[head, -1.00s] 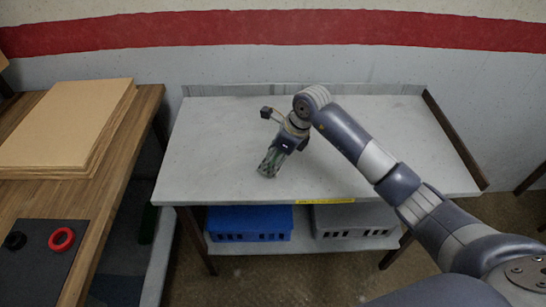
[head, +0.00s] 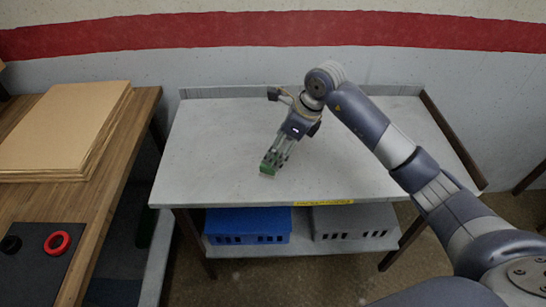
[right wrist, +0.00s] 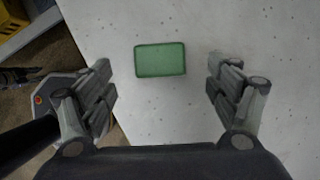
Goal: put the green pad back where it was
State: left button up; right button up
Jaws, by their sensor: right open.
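The green pad (head: 267,169) is a small flat rectangle lying on the pale grey tabletop (head: 210,140), towards the table's front edge. In the right wrist view the pad (right wrist: 160,59) lies flat and whole, with clear space on both sides of it. My right gripper (head: 275,162) reaches in from the right and points down at the pad. Its fingers (right wrist: 159,66) are spread wide, one on each side of the pad in the picture, and touch nothing that I can see. My left gripper is in neither view.
A yellow label (head: 323,202) is on the table's front edge. A blue crate (head: 248,224) and a grey crate (head: 352,220) sit on the shelf below. Most of the tabletop is clear.

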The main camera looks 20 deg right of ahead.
jog(key=v, duration=0.5)
jog(key=shift+r, duration=0.2)
